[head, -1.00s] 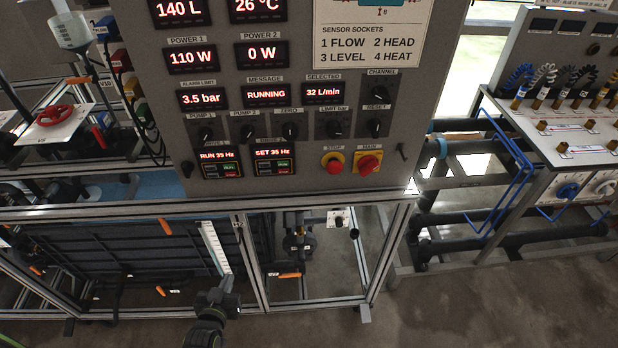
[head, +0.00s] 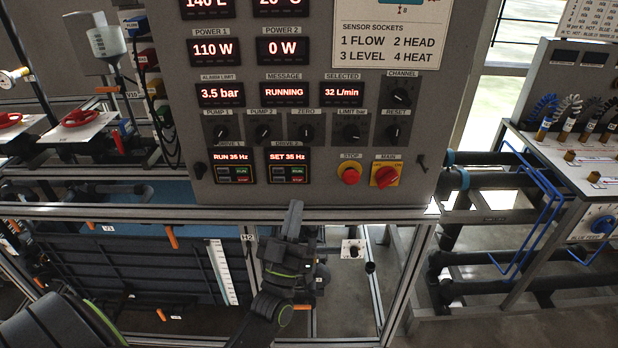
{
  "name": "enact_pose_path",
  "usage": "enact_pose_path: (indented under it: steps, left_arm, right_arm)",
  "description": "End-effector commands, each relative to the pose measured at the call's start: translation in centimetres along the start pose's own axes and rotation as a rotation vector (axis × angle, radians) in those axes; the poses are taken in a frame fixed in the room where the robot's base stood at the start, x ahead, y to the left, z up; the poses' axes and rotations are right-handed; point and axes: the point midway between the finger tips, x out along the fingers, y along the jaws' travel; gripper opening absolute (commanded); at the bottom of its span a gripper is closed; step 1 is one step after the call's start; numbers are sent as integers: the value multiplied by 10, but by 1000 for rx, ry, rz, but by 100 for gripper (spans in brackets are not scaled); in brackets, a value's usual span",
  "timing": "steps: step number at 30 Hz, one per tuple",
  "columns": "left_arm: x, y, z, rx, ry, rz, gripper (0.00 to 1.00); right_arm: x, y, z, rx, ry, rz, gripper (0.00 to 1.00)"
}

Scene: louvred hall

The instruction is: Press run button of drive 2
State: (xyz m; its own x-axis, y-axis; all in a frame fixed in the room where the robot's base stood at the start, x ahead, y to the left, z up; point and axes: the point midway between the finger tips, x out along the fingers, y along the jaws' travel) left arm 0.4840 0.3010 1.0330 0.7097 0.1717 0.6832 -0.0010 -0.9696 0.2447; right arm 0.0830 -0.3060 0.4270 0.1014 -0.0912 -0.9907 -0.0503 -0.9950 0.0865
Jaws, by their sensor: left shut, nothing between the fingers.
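Drive 2 (head: 288,165) is the right one of two small drive units low on the grey control panel (head: 330,190). Its display reads SET 35 Hz. Its green run button (head: 298,171) sits above a red button (head: 298,180). Drive 1 (head: 233,167) is just to its left, and its display starts with RUN. My left gripper (head: 293,218) is shut and empty. It points up in the picture, below drive 2, with its tip over the frame rail under the panel. It looks apart from the button. My right gripper is not in view.
A red stop button (head: 349,173) and a red-and-yellow main switch (head: 385,174) are right of drive 2. A row of black knobs (head: 309,130) sits above the drives. A metal frame rail (head: 400,213) runs below the panel. A dark tank (head: 130,265) stands beneath, left.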

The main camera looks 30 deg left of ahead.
Motion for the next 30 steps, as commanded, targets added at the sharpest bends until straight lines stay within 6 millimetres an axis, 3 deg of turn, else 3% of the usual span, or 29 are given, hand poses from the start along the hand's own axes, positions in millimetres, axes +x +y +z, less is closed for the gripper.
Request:
enact_pose_path:
  steps: [11, 30]
  left_arm:
    - [4, -2, 3, 1, -3, 2, 0]
    - [56, -41, 42, 2, -3, 2, 0]
  right_arm:
    - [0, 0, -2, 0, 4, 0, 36]
    - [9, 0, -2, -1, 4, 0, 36]
